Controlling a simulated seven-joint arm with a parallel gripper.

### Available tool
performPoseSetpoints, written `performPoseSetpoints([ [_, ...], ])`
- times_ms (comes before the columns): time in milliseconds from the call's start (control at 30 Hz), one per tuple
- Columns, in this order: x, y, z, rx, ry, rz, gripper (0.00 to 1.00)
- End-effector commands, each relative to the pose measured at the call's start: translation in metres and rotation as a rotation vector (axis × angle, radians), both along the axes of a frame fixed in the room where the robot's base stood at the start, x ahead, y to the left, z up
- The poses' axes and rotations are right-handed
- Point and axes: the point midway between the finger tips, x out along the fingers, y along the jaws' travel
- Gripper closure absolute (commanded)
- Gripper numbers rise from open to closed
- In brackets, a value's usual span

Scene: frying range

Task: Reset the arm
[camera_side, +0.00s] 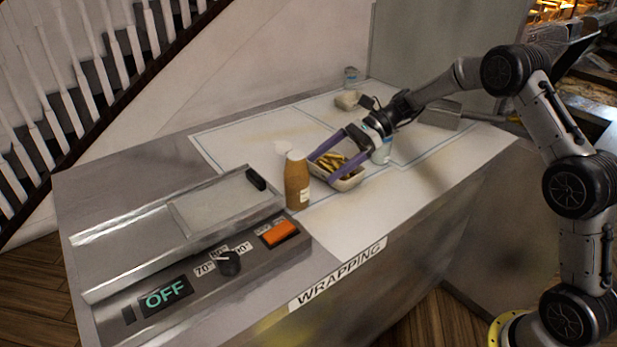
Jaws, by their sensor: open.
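My gripper (338,160) is open, with its two purple fingers over a small tray of fries (349,182) on the white work surface. The fingers reach down around or just above the tray; I cannot tell whether they touch it. The tray is upright and filled with yellow-brown fries (330,162). My arm reaches in from the right side of the picture.
A pale cup (381,152) stands beneath my wrist. A wrapping machine (180,245) reading OFF fills the left. A metal box (440,114) and small containers (347,100) stand farther back.

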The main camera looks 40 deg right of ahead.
Motion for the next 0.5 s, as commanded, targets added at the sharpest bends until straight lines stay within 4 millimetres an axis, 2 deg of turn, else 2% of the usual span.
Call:
performPoseSetpoints([
  [100,-0.004,-0.022,0.012,-0.001,-0.004,-0.003,0.0],
  [300,-0.009,-0.043,0.023,0.001,-0.002,-0.001,0.0],
  [433,-0.011,-0.044,0.028,-0.002,-0.004,0.008,0.0],
  [500,-0.011,-0.038,0.043,-0.013,-0.033,0.024,0.0],
])
